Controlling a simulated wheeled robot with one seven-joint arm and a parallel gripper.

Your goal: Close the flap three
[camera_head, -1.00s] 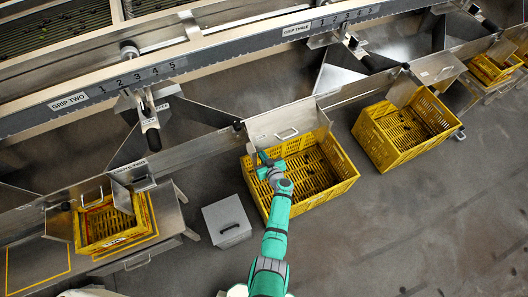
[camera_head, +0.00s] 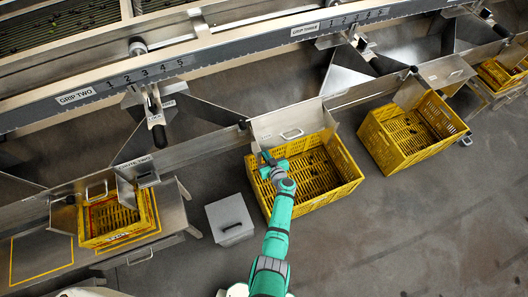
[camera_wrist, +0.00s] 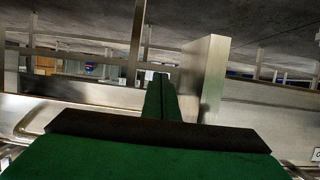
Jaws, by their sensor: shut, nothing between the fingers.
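A steel flap (camera_head: 287,121) with a bar handle (camera_head: 291,134) hangs at the middle chute, above the back of a yellow crate (camera_head: 350,180). No number on this flap is readable, so I cannot tell for sure that it is flap three. My gripper (camera_head: 266,160) is over the crate's left part, just below and left of the handle, apparently apart from it. In the wrist view its green fingers (camera_wrist: 160,85) are together and empty. An upright steel plate (camera_wrist: 204,75) stands just right of them there.
A grey box (camera_head: 229,219) stands on the floor left of the middle crate. Another yellow crate (camera_head: 383,160) is at right. Open floor lies at lower right.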

